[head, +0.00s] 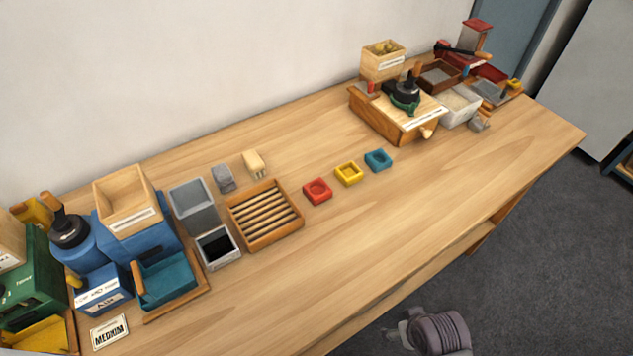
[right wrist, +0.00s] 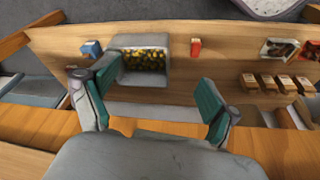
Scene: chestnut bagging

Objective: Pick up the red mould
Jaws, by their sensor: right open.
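The red mould (head: 317,191) is a small square block with a round hollow. It sits flat on the wooden table in the head view, just right of the slatted wooden tray, with nothing touching it. The yellow mould (head: 349,173) and the teal mould (head: 378,160) stand in a row to its right. My right gripper (right wrist: 152,78) is open in the right wrist view, with its two teal-padded fingers wide apart and nothing between the pads. I cannot make out the red mould in that view. My left gripper is not in view.
The slatted tray (head: 246,234) and a grey open box (head: 220,252) stand left of the moulds. A wooden drawer box (head: 376,116) stands behind them. The table in front is clear. The right wrist view shows a grey bin (right wrist: 120,72) with yellow pieces and a small red object (right wrist: 195,47).

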